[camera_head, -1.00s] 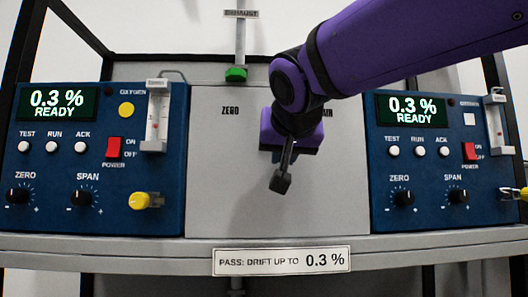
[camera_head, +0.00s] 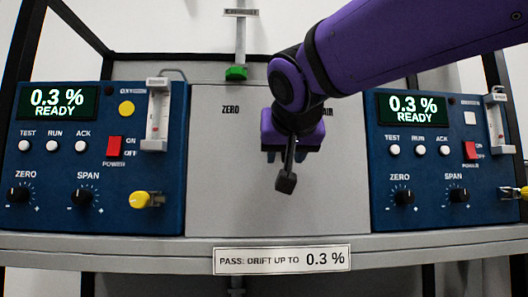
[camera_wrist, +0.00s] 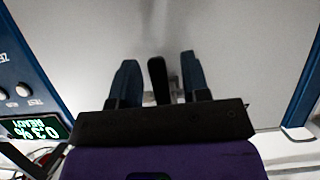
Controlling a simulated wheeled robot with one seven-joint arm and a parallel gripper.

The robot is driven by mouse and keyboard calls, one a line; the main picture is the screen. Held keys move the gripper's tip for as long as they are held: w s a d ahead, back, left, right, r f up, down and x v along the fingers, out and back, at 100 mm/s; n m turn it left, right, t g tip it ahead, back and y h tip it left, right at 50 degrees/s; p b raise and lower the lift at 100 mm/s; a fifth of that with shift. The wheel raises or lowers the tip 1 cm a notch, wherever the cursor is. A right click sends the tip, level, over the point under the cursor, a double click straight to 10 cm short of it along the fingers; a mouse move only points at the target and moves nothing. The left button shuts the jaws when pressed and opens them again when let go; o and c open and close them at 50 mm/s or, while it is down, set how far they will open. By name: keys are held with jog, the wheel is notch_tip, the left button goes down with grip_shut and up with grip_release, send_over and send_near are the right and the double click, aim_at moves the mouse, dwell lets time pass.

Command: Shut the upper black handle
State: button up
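The upper black handle (camera_head: 287,172) is a thin dark lever with a blocky end. In the head view it points downward, leaning slightly left, in front of the grey middle panel. My gripper (camera_head: 286,157) is at the handle, pointing down in the picture, with its purple body hiding the lever's upper end and pivot. In the wrist view, my gripper (camera_wrist: 158,66) has its two dark blue fingers apart. The black handle (camera_wrist: 158,78) stands between them, with a visible gap on each side. I cannot see a second black handle.
Blue analyser boxes stand left (camera_head: 95,165) and right (camera_head: 440,165) of the grey panel (camera_head: 225,185); both displays read 0.3 % READY. A green knob (camera_head: 236,73) sits above the panel. A yellow knob (camera_head: 140,200) sticks out at left. A ledge with a drift sign (camera_head: 282,260) runs below.

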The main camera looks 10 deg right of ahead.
jog(key=v, duration=1)
jog(key=shift+s+r, duration=0.2)
jog(key=shift+s, duration=0.15)
dwell(1.7)
